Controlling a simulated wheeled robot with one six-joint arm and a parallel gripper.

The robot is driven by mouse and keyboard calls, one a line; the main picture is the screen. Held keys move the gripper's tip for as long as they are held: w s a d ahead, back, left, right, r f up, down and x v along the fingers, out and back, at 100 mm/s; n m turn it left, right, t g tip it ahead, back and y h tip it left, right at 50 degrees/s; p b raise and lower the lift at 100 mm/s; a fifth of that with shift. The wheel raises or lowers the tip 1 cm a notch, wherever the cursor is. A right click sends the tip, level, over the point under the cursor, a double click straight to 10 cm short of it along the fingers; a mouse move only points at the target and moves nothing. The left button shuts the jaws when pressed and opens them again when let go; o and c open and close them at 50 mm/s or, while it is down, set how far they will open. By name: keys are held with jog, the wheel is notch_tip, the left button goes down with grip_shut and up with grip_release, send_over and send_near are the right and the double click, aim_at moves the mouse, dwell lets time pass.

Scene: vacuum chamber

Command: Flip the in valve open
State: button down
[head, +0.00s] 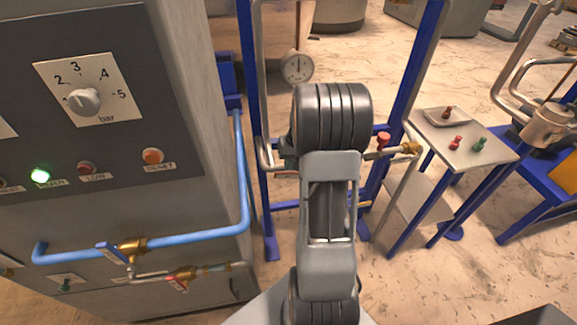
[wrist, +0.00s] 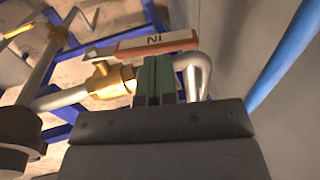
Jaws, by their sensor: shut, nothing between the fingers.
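The in valve shows in the wrist view as a red lever handle (wrist: 155,44) marked "IN" over a brass body (wrist: 110,80). The handle runs roughly along the silver pipe (wrist: 62,98) in the picture. My gripper (wrist: 158,60) is shut and empty, its green-grey fingers close together just below the handle's middle, beside the pipe bend. I cannot tell whether the fingertips touch the handle. In the head view my arm hides the gripper and most of the valve.
A grey control cabinet (head: 190,60) stands at left with a blue pipe (head: 200,233) on it. A pressure gauge (head: 298,68) hangs between blue frame posts. Another brass fitting (head: 411,149) lies right of my arm. A small table (head: 490,148) stands further right.

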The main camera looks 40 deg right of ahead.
aim_at(285, 172)
jog(key=shift+x, duration=0.8)
jog(key=b+x, duration=0.2)
jog(key=shift+w+a+f, duration=0.1)
jog(key=shift+a+f, duration=0.1)
jog(key=shift+a, duration=0.15)
jog(key=shift+r, duration=0.1)
jog(key=shift+r, duration=0.25)
jog(key=w+a+p+v, duration=0.1)
jog(key=a+p+v, duration=0.1)
jog(key=v, duration=1.1)
jog(key=shift+w+a+r, duration=0.2)
jog(key=shift+a+r, duration=0.1)
jog(key=shift+r, duration=0.3)
